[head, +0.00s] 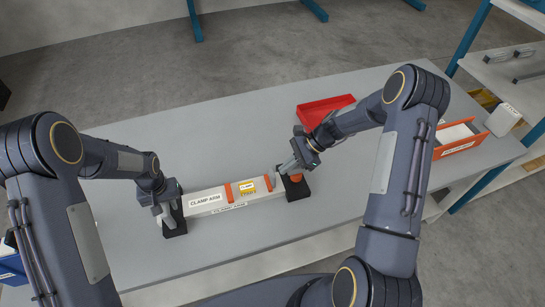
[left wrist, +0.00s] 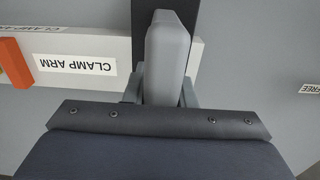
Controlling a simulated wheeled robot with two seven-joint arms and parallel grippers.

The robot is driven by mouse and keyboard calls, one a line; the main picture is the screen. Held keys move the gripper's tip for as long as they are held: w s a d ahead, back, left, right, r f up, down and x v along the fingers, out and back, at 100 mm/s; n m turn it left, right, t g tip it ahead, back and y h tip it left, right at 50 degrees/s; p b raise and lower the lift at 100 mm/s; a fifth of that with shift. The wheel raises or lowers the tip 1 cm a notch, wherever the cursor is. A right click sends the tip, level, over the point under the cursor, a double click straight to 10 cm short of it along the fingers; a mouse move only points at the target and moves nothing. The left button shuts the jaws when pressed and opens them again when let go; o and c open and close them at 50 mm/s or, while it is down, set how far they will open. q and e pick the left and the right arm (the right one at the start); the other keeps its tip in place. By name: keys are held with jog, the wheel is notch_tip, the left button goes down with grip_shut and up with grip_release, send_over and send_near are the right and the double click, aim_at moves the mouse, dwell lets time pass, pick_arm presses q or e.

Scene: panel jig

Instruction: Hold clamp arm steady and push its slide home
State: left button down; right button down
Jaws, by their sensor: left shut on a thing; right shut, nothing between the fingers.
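The clamp arm (head: 208,199) is a long white bar with a "CLAMP ARM" label, lying across the table between two black blocks. It also shows in the left wrist view (left wrist: 112,50). Two orange bands cross its right half, with a yellow labelled piece (head: 246,192) between them; whether this is the slide I cannot tell. My left gripper (head: 167,212) is shut on the bar's left end at the left black block (head: 175,226); its grey finger (left wrist: 167,55) hides part of the bar. My right gripper (head: 285,168) is shut and empty, just above the bar's right end.
The right black block (head: 295,189) carries an orange piece (head: 296,178). A red tray (head: 325,109) lies behind, and an orange-fronted bin (head: 461,147) stands at the table's right. A "FREE" label (left wrist: 306,88) is on the surface beyond the bar's end. The table's back left is clear.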

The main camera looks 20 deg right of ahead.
pick_arm(q)
jog(key=shift+s+f, duration=0.15)
jog(key=shift+f, duration=0.05)
pick_arm(e)
jog(key=shift+a+f, duration=0.5)
jog(key=shift+f, duration=0.05)
pick_arm(q)
jog(key=shift+d, duration=0.1)
pick_arm(e)
jog(key=a, duration=0.7)
pick_arm(q)
jog(key=shift+d, duration=0.2)
pick_arm(e)
jog(key=shift+a, duration=0.6)
jog(key=shift+r, duration=0.1)
pick_arm(q)
jog(key=shift+a, duration=0.2)
pick_arm(e)
jog(key=v, duration=1)
jog(key=shift+w+d, duration=0.15)
jog(key=shift+d, duration=0.45)
pick_arm(q)
jog(key=shift+r, duration=0.1)
